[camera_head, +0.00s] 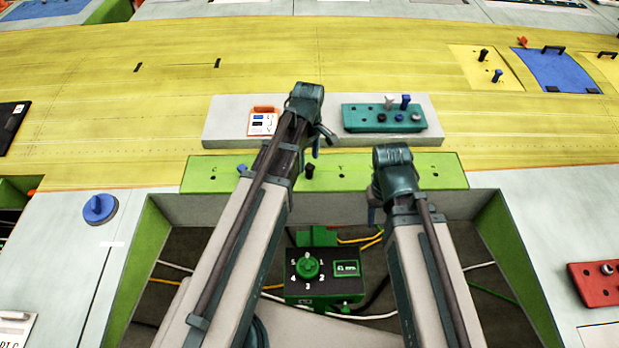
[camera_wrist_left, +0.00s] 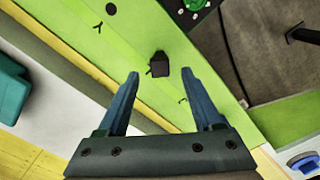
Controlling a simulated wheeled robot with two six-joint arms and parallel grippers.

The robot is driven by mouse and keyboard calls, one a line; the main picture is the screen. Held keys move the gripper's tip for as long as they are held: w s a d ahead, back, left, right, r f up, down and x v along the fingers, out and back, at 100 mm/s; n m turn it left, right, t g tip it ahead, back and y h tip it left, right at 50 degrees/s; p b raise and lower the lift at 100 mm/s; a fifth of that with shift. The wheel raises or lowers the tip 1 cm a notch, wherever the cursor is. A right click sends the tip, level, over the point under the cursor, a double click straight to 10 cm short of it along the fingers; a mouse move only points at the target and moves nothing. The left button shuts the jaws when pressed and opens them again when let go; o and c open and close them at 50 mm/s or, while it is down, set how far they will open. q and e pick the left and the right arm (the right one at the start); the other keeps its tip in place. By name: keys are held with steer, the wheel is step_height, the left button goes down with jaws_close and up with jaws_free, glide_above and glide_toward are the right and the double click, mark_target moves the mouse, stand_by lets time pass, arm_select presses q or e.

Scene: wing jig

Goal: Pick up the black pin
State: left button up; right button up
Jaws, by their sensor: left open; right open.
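A black pin (camera_head: 309,171) stands in the light green strip (camera_head: 420,172), just below my left gripper in the head view. In the left wrist view the black pin (camera_wrist_left: 158,66) shows as a dark, short block on the green strip (camera_wrist_left: 90,45). My left gripper (camera_wrist_left: 160,80) is open, and the pin appears between its fingertips; the remaining height above it is hard to judge. In the head view the left gripper (camera_head: 318,146) is partly hidden by its own arm. My right gripper (camera_head: 374,206) hangs at the strip's front edge, apart from the pin; its fingers are mostly hidden.
A blue pin (camera_head: 241,169) stands further left on the strip. Behind it, a grey plate (camera_head: 220,129) carries a teal block (camera_head: 355,119) with several pins. In front lies an open bay with cables and a green knob box (camera_head: 308,268). Another black pin (camera_head: 483,56) stands far right.

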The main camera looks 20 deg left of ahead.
mark_target(310, 166)
arm_select(q)
steer(key=shift+d+f+b, duration=0.15)
steer(key=shift+f+b, duration=2.45)
steer(key=shift+f, duration=0.2)
steer(key=shift+s+r, duration=0.1)
jaws_close()
